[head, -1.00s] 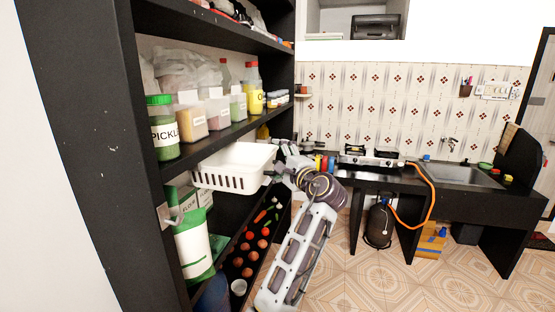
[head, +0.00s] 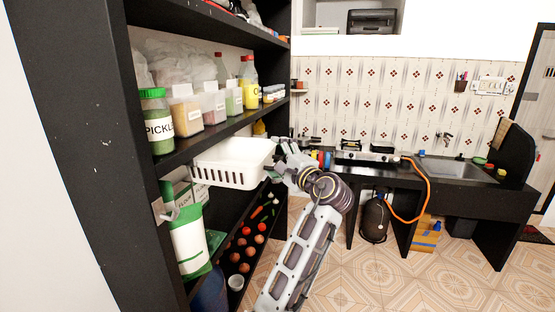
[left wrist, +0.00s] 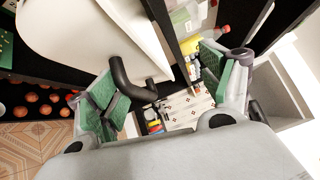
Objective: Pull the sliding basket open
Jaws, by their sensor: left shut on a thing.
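The white slotted sliding basket (head: 228,178) sits below the jar shelf on the black rack in the head view, its near end sticking out past the shelf edge. Its pale wall also fills the upper left of the left wrist view (left wrist: 85,35). My left gripper (head: 280,160) is at the basket's right end, shut on its black curved handle (left wrist: 122,75). In the left wrist view, the green-padded fingers (left wrist: 155,88) stand on either side of the handle. The finger contact is partly hidden in the head view. My right gripper is not in view.
The rack's upper shelf holds jars, including a pickle jar (head: 157,128). A green and white container (head: 190,245) and red vegetables (head: 245,243) are below the basket. A stove (head: 365,152) stands on the back counter. The tiled floor (head: 390,280) right of my arm is clear.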

